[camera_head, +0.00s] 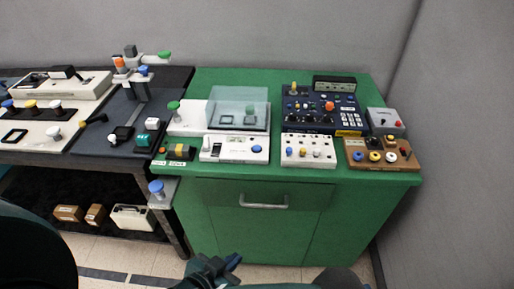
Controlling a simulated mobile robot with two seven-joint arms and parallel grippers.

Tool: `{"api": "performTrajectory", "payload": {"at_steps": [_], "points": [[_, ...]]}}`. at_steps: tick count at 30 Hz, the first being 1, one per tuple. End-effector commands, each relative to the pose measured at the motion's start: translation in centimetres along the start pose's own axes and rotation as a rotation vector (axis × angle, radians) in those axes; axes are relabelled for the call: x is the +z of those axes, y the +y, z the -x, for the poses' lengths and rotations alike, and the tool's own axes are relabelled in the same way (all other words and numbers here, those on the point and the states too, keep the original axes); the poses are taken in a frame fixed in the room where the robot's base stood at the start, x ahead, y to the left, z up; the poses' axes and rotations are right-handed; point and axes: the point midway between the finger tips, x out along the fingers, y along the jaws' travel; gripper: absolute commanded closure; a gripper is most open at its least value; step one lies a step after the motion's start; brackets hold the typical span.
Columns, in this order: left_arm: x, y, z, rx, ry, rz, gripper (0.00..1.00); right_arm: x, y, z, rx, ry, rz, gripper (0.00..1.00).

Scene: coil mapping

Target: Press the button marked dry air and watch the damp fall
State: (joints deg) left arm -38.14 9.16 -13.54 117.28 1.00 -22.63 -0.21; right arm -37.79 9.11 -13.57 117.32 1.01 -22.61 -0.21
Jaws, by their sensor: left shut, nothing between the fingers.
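No label reading dry air is legible at this size, so I cannot tell which button carries it. A white box (222,157) with a blue button (257,149) sits at the front of the green bench, before a clear-covered case (238,103). A dark blue console (312,118) with small buttons is behind that panel. My left gripper (231,262) is shut and empty, low in front of the bench and well apart from the devices. My right gripper is not in view.
The green bench (240,228) has a drawer handle (263,203) on its front. A brown box (391,163) with round knobs and a grey box (385,121) stand at the right. A dark table (92,159) with other devices adjoins at left. Grey walls close the back and right.

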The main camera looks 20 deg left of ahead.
Motion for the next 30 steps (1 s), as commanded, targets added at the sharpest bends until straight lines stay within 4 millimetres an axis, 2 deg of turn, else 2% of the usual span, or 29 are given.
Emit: {"api": "performTrajectory", "payload": {"at_steps": [30], "points": [[-0.06, 0.01, -0.02, 0.000, 0.001, 0.000, 1.00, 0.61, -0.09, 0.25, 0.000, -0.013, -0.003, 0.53]]}}
